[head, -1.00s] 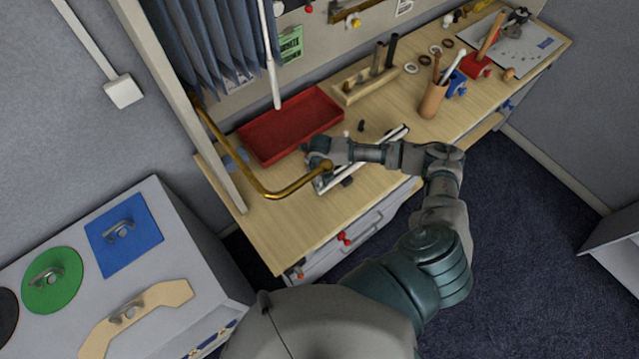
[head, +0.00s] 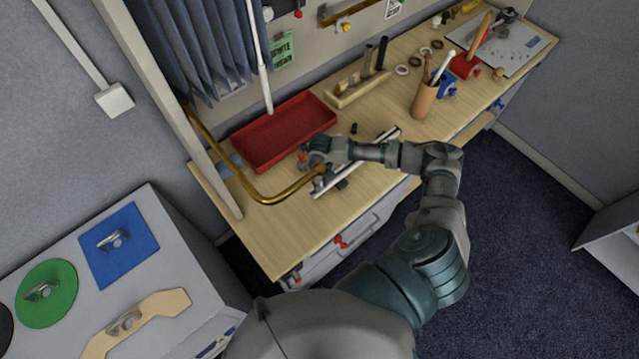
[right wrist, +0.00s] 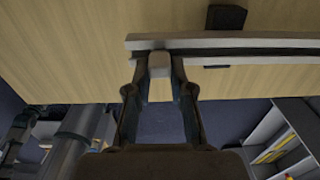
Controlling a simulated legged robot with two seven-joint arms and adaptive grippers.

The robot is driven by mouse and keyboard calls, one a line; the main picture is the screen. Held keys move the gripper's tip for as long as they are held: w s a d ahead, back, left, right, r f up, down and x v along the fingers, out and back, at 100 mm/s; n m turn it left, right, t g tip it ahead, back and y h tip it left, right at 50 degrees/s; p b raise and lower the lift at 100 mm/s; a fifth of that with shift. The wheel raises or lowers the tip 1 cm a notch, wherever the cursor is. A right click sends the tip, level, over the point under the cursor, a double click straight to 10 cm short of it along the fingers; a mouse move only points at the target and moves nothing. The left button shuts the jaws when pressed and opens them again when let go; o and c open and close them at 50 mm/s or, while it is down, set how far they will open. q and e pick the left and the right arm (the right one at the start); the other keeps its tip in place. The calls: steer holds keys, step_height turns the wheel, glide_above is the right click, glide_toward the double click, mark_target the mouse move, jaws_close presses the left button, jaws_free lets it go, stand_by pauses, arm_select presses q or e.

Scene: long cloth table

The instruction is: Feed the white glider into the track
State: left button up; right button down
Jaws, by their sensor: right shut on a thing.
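The track (head: 374,149) is a pale, narrow rail lying diagonally on the table, partly hidden by my right arm in the head view. It also crosses the top of the right wrist view (right wrist: 260,43). My right gripper (head: 310,158) is over the table near the track's left end. In the right wrist view, its fingers (right wrist: 158,75) are shut on the white glider (right wrist: 159,66), a small pale block. The glider overlaps the track's edge in that view; I cannot tell whether it is seated in it. The head view hides the glider. My left gripper is out of view.
A brass-coloured curved tube (head: 262,196) passes close to my right gripper. A red tray (head: 283,133) lies behind it. Small dark blocks (right wrist: 226,17) sit beside the track. A wooden rack (head: 357,88) and a tool cup (head: 424,101) stand farther right. The table's front left is clear.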

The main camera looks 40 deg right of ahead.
steer(key=shift+w+d, duration=0.15)
steer(key=shift+d, duration=1.65)
steer(key=shift+w+d, duration=0.1)
steer(key=shift+d, duration=1.65)
steer(key=c, duration=0.9)
jaws_free()
steer(key=shift+c, duration=0.2)
steer(key=shift+r, duration=0.1)
step_height(320, 180, up, 12)
steer(key=shift+f, duration=0.2)
